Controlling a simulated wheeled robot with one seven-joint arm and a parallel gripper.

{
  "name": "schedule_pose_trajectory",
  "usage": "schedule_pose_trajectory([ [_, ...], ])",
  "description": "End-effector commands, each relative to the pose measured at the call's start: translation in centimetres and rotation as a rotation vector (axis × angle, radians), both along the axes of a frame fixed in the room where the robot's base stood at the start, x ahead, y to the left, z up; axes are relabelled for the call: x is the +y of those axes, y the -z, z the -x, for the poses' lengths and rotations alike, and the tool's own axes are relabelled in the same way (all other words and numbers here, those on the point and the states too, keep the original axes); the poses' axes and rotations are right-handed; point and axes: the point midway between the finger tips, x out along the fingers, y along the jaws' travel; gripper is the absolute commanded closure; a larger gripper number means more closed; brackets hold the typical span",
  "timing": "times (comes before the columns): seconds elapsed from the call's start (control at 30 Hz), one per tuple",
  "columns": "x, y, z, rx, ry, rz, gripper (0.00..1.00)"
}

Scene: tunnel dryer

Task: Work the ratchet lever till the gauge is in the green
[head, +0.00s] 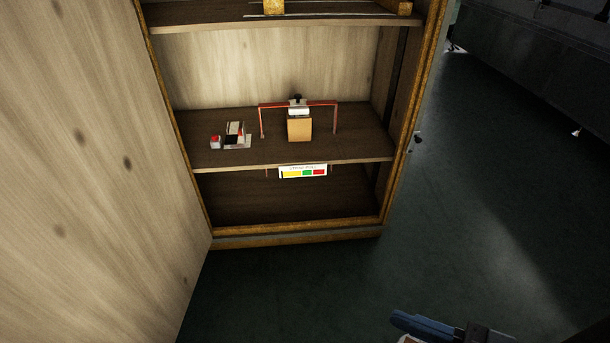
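A red strap (321,103) runs over a small tan box (300,129) on the cabinet's middle shelf, with its sides going down to the shelf. A pale ratchet with a dark lever (297,98) sits on the strap above the box. The lever's exact angle is too small to tell. The gauge (303,171) is a white plate at the shelf's front edge with yellow, green and red bands from left to right. A thin dark mark stands at its left end, outside the green. A blue and dark part at the bottom right seems to be mine; no fingertips can be made out.
A small red, white and black item (235,134) lies left of the box. A wooden door panel (85,150) fills the left side. The upper shelf (215,17) lies above. The dark floor (320,285) in front is clear.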

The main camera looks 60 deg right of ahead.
Motion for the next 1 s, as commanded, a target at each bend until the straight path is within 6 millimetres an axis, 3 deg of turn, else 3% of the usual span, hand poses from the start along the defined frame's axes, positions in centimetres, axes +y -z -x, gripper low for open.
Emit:
schedule_pose_trajectory([
  [0.17, 0.0, 0.0, 0.0, 0.0, 0.0, 0.0, 0.51],
  [0.7, 0.0, 0.03, 0.01, 0.0, 0.0, 0.0, 1.0],
  [1.0, 0.0, 0.03, 0.01, 0.001, 0.0, 0.0, 1.0],
])
